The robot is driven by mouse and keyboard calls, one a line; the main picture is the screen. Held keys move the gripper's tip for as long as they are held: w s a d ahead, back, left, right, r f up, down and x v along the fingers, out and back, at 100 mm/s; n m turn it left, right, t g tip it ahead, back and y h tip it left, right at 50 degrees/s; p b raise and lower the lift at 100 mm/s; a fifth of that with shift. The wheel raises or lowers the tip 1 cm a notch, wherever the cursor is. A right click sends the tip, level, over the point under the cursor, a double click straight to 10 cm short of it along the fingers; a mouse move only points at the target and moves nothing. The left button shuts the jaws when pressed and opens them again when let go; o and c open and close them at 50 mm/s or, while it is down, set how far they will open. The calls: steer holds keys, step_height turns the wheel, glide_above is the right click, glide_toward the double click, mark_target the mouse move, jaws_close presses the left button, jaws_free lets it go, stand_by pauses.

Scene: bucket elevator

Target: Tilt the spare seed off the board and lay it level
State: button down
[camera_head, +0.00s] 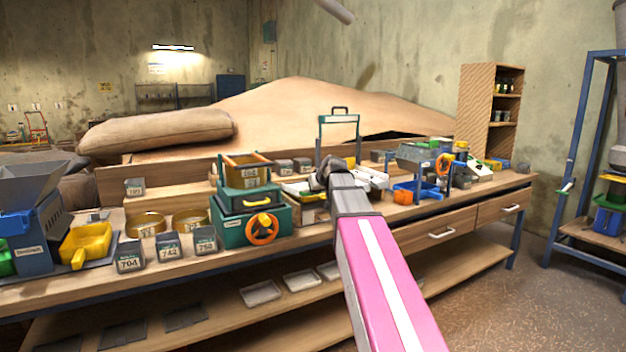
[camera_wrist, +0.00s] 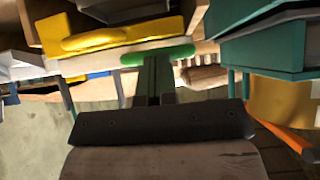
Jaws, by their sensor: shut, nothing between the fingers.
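My gripper (camera_head: 328,172) is over the middle of the workbench, beside the teal machine and in front of white trays. In the wrist view its narrow dark fingers (camera_wrist: 153,72) are together with nothing between them. A green bar-like piece (camera_wrist: 150,55) lies just beyond the fingertips; I cannot tell whether they touch it. I cannot make out the spare seed or its board for certain in either view. My arm and gripper hide part of the bench there.
A teal machine with an orange wheel (camera_head: 262,229) stands left of my gripper. Numbered grey bins (camera_head: 130,257) and a yellow scoop (camera_head: 86,243) are further left. A blue tray (camera_head: 415,192) is to the right. A wooden cabinet (camera_head: 474,105) stands behind the bench's right end.

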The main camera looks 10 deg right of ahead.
steer(key=shift+s+f, duration=0.15)
steer(key=shift+f, duration=1.15)
steer(key=shift+r, duration=0.1)
steer(key=shift+r, duration=0.3)
steer(key=w+r+v, duration=0.1)
steer(key=v, duration=1.1)
steer(key=s+a+f+m+g+h, duration=0.1)
steer(key=s+f+g, duration=0.25)
steer(key=f, duration=0.95)
steer(key=s+a+f+m+g, duration=0.15)
steer(key=s+f, duration=0.25)
steer(key=f, duration=0.9)
steer(key=s+f+g+h, duration=0.1)
steer(key=s+f+g, duration=0.1)
steer(key=s+f, duration=0.5)
steer(key=s+a+f+m+g+h, duration=0.1)
steer(key=s+f+g, duration=0.1)
steer(key=s+f, duration=0.5)
step_height(320, 180, down, 6)
steer(key=shift+s+a+f+g, duration=0.1)
steer(key=shift+s+a+g, duration=0.2)
steer(key=shift+s, duration=0.05)
